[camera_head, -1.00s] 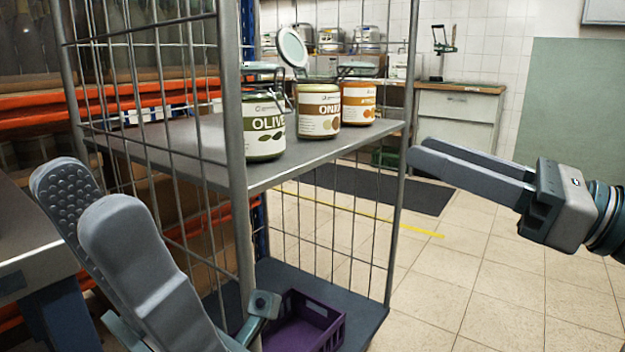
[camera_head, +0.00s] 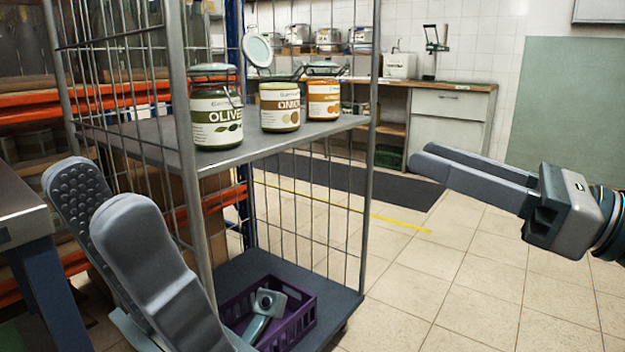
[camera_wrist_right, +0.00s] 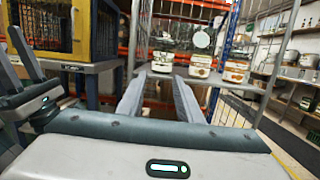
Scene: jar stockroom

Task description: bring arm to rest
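My left gripper (camera_head: 98,200) is at the lower left of the head view, in front of the wire cart (camera_head: 178,110). Its fingers stand apart, with the ridged inner pad of one showing and nothing seen between them. My right gripper (camera_head: 428,163) is at the right, over open floor. Its two fingers show apart and empty in the right wrist view (camera_wrist_right: 158,88). Three labelled jars stand on the cart's shelf: an olive jar (camera_head: 216,117), an onion jar (camera_head: 280,107) with its lid raised, and an orange-labelled jar (camera_head: 324,98). Neither gripper touches a jar.
A purple crate (camera_head: 303,318) sits on the cart's lower deck. A grey table edge (camera_head: 22,222) is at the far left. A counter (camera_head: 450,120) stands at the back. The tiled floor (camera_head: 480,285) right of the cart is clear.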

